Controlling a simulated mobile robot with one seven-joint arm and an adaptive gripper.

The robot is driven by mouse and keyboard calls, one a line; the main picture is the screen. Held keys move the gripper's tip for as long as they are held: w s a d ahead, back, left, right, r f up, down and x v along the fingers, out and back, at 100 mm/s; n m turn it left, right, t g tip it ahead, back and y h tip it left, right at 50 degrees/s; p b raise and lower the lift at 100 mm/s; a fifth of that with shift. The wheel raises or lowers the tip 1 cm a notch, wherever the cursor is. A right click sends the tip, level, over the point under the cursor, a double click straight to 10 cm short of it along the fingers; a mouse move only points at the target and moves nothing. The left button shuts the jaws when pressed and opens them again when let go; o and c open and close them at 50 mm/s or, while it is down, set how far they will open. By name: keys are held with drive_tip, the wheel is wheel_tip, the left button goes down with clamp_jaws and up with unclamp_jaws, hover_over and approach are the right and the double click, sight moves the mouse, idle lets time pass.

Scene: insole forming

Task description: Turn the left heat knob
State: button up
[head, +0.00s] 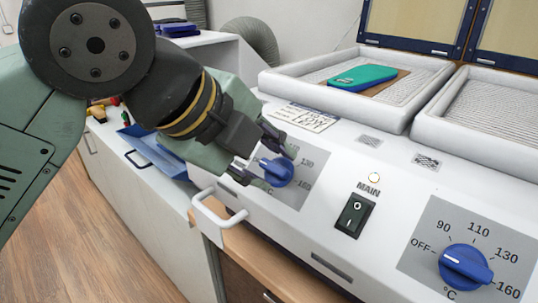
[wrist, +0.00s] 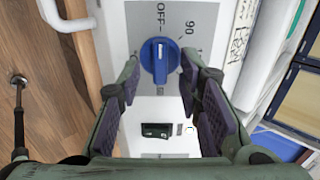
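The left heat knob (head: 279,171) is blue and sits on a grey dial plate (head: 302,192) on the white machine's front. It also shows in the wrist view (wrist: 159,63), where its white mark points up toward the OFF label. My gripper (head: 271,164) is at this knob, with one finger above it and one below left. In the wrist view my gripper (wrist: 160,76) is open, with a fingertip on each side of the knob and small visible gaps. Part of the dial plate is hidden behind the fingers in the head view.
A black MAIN switch (head: 354,216) is right of the knob, under a lit lamp (head: 374,178). A second blue knob (head: 465,266) is farther right. A white handle (head: 218,211) sticks out below my gripper. A green insole-like pad (head: 362,77) lies on the left tray.

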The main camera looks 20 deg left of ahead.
drive_tip(key=shift+w+d+f, duration=0.15)
drive_tip(key=shift+w+f, duration=0.25)
drive_tip(key=shift+f, duration=0.05)
clamp_jaws()
idle(0.3)
